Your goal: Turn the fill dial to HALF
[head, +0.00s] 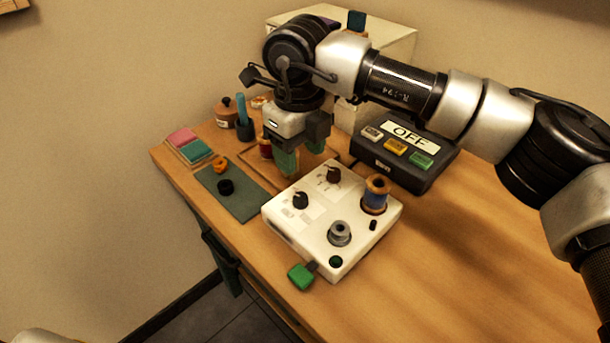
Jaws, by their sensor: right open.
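A white control box (318,222) stands on the wooden table, with two black dials on its top. One dial (333,175) is at the back, with small marks around it. The other dial (300,200) is at the left. Their lettering is too small to read, so I cannot tell which is the fill dial or where it points. My right gripper (301,160) is open, pointing down, just behind and left of the back dial and apart from it. Its fingers have greenish pads and hold nothing. My left gripper is not in view.
A black unit reading OFF (407,152) stands behind right. A dark green mat (240,198) lies left.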

